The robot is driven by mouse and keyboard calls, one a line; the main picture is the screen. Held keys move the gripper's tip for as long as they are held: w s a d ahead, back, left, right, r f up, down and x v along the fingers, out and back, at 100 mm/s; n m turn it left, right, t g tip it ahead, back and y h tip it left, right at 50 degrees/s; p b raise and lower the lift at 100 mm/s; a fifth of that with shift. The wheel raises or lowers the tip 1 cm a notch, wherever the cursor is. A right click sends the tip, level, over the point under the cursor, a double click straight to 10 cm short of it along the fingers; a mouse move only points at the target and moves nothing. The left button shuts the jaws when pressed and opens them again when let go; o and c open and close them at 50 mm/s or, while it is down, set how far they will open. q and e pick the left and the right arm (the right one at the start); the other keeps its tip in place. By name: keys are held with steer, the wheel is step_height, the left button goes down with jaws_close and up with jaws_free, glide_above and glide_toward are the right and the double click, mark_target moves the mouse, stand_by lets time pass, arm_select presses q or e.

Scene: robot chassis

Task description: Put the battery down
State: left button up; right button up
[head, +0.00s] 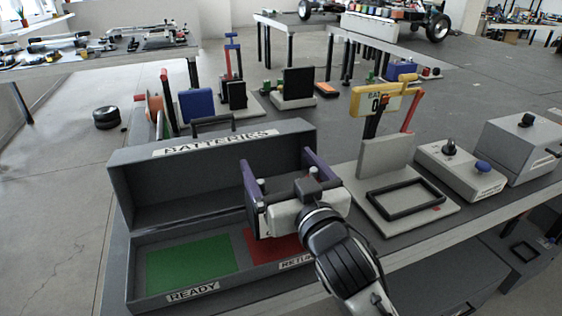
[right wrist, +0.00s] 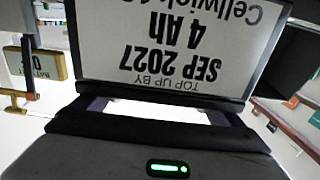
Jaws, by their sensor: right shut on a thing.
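My right gripper (head: 275,165) reaches over the front of the open grey box marked BATTERIES (head: 122,189). Its purple fingers are shut on the battery (right wrist: 165,45). The battery fills the top of the right wrist view, with a pale label reading upside down "TOP UP BY SEP 2027" and "4 Ah". In the head view the battery is hard to tell from the gripper. The box floor has a green area (head: 190,268) marked READY and a red area (head: 262,246) with a partly hidden label. The gripper is above the red area and hides part of it. My left gripper is out of view.
To the right stand a grey stand with a black frame (head: 408,197) and yellow sign (head: 376,101), a knobbed control box (head: 461,171) and a larger grey box (head: 520,150). Several fixtures, including a blue block (head: 196,105), stand behind. The green area is clear.

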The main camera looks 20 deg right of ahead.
mark_target(280, 185)
step_height(280, 185, down, 4)
steer(key=shift+r+b, duration=0.25)
steer(key=shift+b, duration=0.35)
steer(key=shift+f, duration=0.15)
steer(key=o, duration=1.8)
steer(key=shift+f, duration=0.5)
steer(key=shift+c, duration=0.2)
steer(key=shift+o, duration=0.3)
steer(key=shift+r, duration=0.1)
